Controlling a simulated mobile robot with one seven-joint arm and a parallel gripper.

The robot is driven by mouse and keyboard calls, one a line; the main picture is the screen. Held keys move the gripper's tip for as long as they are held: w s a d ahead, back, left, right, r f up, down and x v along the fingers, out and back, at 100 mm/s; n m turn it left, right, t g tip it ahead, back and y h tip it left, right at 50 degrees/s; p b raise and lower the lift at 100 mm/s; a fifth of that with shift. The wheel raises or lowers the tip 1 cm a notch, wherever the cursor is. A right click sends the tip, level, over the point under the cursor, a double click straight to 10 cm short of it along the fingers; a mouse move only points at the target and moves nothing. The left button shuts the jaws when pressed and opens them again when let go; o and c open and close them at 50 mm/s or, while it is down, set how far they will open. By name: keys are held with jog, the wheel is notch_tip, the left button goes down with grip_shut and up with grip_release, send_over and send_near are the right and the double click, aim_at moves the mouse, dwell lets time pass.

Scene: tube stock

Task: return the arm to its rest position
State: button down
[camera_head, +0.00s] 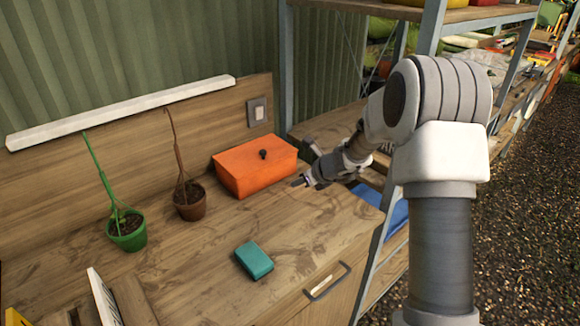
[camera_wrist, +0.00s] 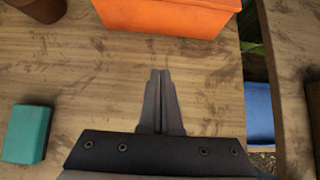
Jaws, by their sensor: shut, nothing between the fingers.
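My arm reaches over the right part of the wooden workbench (camera_head: 215,275) from the right side of the head view. My gripper (camera_head: 299,181) is near the front right corner of the orange box, above the bench top. In the wrist view my gripper (camera_wrist: 160,75) has its two fingers together, with nothing between them. The wrist view shows bare wood under the fingertips and the orange box ahead of them.
The orange box (camera_head: 255,170) has a dark knob on top. A teal block (camera_head: 254,261) lies near the front. A green pot (camera_head: 127,232) and a brown pot (camera_head: 190,203) hold plants at left. A metal shelf post (camera_head: 286,70) stands behind my arm.

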jog(key=s+a+r+n+g, duration=0.1)
jog(key=s+a+r+n, duration=0.1)
jog(key=s+r+n, duration=1.35)
jog(key=s+d+r+n+h, duration=0.1)
jog(key=s+d+n, duration=0.2)
jog(key=s, duration=0.4)
jog(key=s+d+r+n+h, duration=0.1)
jog(key=s+d+n+h, duration=0.1)
jog(key=s+n, duration=0.4)
jog(key=s+d+r+n+h, duration=0.1)
jog(key=s+d+n+h, duration=0.1)
jog(key=s, duration=0.8)
jog(key=shift+s+d+r+n+g, duration=0.2)
jog(key=shift+d+r+n+g, duration=0.1)
jog(key=shift+d+n, duration=0.7)
jog(key=shift+a, duration=0.2)
